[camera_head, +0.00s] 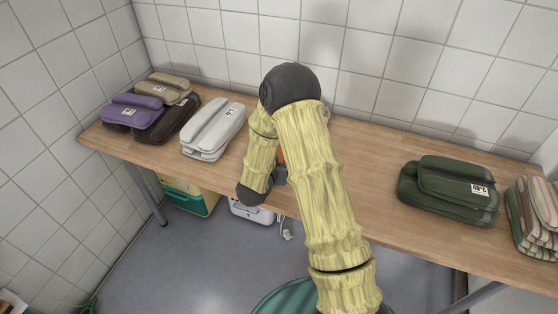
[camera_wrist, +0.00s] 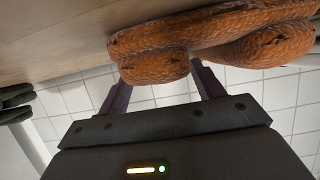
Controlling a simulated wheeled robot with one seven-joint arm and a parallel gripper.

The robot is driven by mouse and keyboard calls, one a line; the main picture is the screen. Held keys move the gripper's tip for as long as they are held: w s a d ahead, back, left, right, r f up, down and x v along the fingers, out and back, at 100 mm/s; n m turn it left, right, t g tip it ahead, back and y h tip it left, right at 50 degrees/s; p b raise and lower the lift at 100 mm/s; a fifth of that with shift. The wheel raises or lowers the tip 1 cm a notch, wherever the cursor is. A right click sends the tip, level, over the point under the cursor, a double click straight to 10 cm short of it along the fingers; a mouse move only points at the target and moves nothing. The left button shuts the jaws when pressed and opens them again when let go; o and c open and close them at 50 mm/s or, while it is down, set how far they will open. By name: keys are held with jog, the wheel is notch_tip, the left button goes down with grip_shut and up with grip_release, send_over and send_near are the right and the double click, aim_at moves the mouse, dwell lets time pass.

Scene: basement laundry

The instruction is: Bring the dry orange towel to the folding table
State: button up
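The orange towel (camera_wrist: 155,68) is folded in thick, knitted-looking rolls and lies across the fingertips in the wrist view. In the head view only a sliver of orange (camera_head: 281,156) shows; my arm hides the rest. My gripper (camera_wrist: 160,78) has its two fingers apart, with one towel roll at their tips. The towel covers the tips, so I cannot tell whether they press on it. The wooden table (camera_head: 355,150) runs along the tiled wall, and the orange towel is over or on its middle part; contact is not clear.
Purple (camera_head: 138,112), beige (camera_head: 166,88) and dark brown (camera_head: 178,122) folded towels lie at the table's left end, near a white one (camera_head: 212,128). A green one (camera_head: 446,188) and a striped stack (camera_head: 534,215) are at right. Bins (camera_head: 190,197) stand underneath. Bare tabletop lies right of my arm.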

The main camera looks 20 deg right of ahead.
jog(key=shift+r, duration=0.2)
jog(key=v, duration=1.2)
jog(key=shift+p, duration=0.3)
jog(key=s+d+r+n+g+y, duration=0.2)
jog(key=s+r+n+g+y, duration=0.1)
jog(key=s, duration=0.4)
jog(key=s+d+r+n+g+y, duration=0.2)
jog(key=s+r+n+g+y, duration=0.2)
jog(key=s, duration=0.3)
jog(key=shift+s+d+g+y, duration=0.2)
jog(key=shift+d+g+y, duration=0.15)
jog(key=shift+g+y, duration=0.25)
